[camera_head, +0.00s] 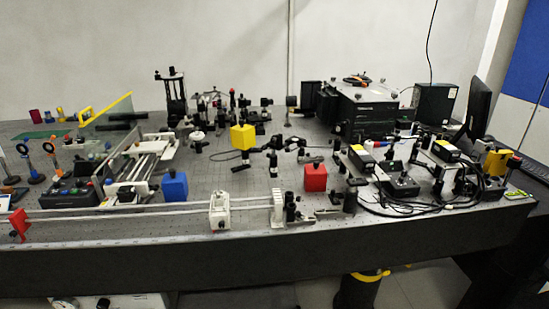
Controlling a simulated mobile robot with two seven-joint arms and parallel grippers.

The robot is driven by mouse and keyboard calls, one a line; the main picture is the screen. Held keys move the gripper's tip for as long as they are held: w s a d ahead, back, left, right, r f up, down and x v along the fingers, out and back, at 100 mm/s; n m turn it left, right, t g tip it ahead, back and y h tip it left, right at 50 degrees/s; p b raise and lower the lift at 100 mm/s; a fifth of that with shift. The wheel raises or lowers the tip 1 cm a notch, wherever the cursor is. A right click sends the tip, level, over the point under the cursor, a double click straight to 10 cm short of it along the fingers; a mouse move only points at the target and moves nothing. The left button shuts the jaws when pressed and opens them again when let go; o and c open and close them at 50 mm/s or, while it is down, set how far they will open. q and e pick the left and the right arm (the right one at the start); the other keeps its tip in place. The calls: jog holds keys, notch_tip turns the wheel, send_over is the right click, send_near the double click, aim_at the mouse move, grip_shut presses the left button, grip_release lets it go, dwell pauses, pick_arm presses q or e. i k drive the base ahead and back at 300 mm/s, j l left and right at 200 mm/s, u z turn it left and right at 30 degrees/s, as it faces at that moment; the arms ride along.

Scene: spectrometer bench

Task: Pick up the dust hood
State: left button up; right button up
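No thing in the head view is plainly marked as the dust hood. A clear, tilted panel (112,118) with a yellow bar handle (84,115) stands at the left back of the bench and may be part of it. A second clear pane (127,152) stands in front of it, beside a white rail assembly (148,172). I cannot tell whether the two panes are joined. Neither of my grippers is in view.
The dark optical bench (260,245) fills the view's width. A blue cube (174,186), yellow cube (243,137) and red cube (315,178) stand among optics. A black instrument box (367,108) is at the back. Cables (410,208) loop on the right.

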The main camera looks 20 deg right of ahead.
aim_at(174, 186)
jog(key=i+j, duration=0.55)
jog(key=i+j+z, duration=0.15)
jog(key=z, duration=0.2)
jog(key=i+j+z, duration=0.15)
jog(key=j+z, duration=0.15)
jog(key=i+j+z, duration=0.1)
jog(key=j+z, duration=0.25)
jog(key=l, duration=0.1)
